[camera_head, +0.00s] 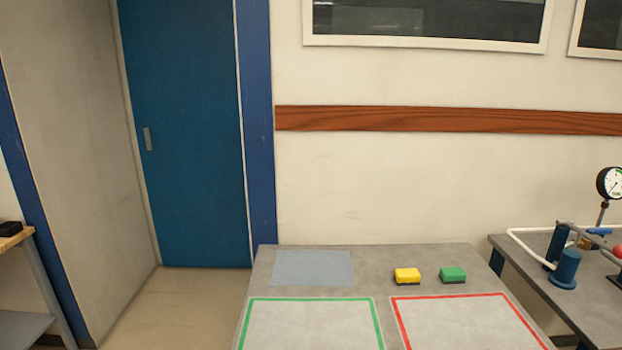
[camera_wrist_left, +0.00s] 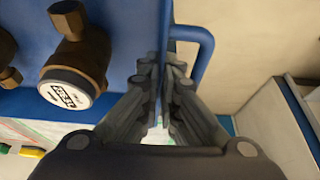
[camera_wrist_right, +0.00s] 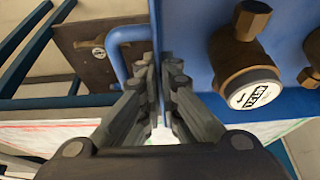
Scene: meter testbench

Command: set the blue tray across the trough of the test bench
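The blue tray (camera_wrist_left: 22,103) shows in both wrist views and carries brass meters with white faces. One meter (camera_wrist_left: 75,65) is close to my left gripper, and another (camera_wrist_right: 248,65) is close to my right gripper. My left gripper (camera_wrist_left: 162,68) is closed around the tray's upright end wall beside a blue loop handle (camera_wrist_left: 206,50). My right gripper (camera_wrist_right: 162,65) is closed around the opposite end wall beside the other handle (camera_wrist_right: 118,45). The tray also shows in the right wrist view (camera_wrist_right: 203,108). Neither gripper nor the tray is in the head view. I cannot make out a trough.
A grey table (camera_head: 375,268) has green (camera_head: 312,299) and red (camera_head: 450,296) outlined squares, a pale blue patch (camera_head: 313,268), and yellow (camera_head: 407,275) and green (camera_head: 453,274) sponges. At right, another bench (camera_head: 592,300) holds pipes and a gauge (camera_head: 610,183). Open floor (camera_head: 170,300) lies left.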

